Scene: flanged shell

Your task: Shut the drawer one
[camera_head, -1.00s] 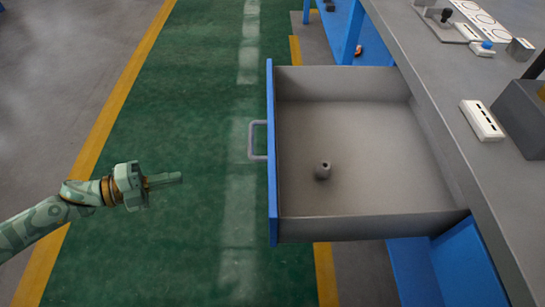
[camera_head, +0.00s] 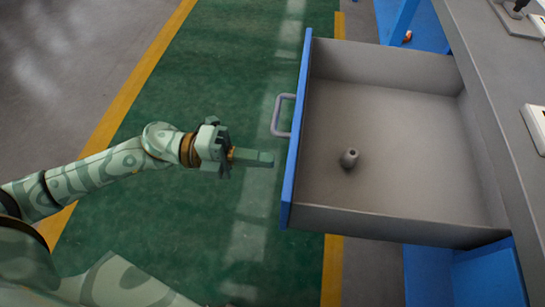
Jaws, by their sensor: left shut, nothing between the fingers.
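The open drawer (camera_head: 400,205) sticks out to the left from under the workbench. It has grey walls and a blue front panel (camera_head: 297,135) with a grey loop handle (camera_head: 276,116). A small dark grey part (camera_head: 349,158) with a hole in its top lies inside on the drawer floor. My left gripper (camera_head: 270,158) is shut and empty. It points right at the blue front, a little below the handle in the picture, and a small gap seems to remain between the fingertips and the panel. My right gripper is not in view.
The workbench top (camera_head: 475,80) runs along the right side, with a white block (camera_head: 537,125) and dark fixtures on it. Blue bench parts (camera_head: 465,275) show below the drawer. The green floor (camera_head: 200,60) with yellow lines is clear left of the drawer.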

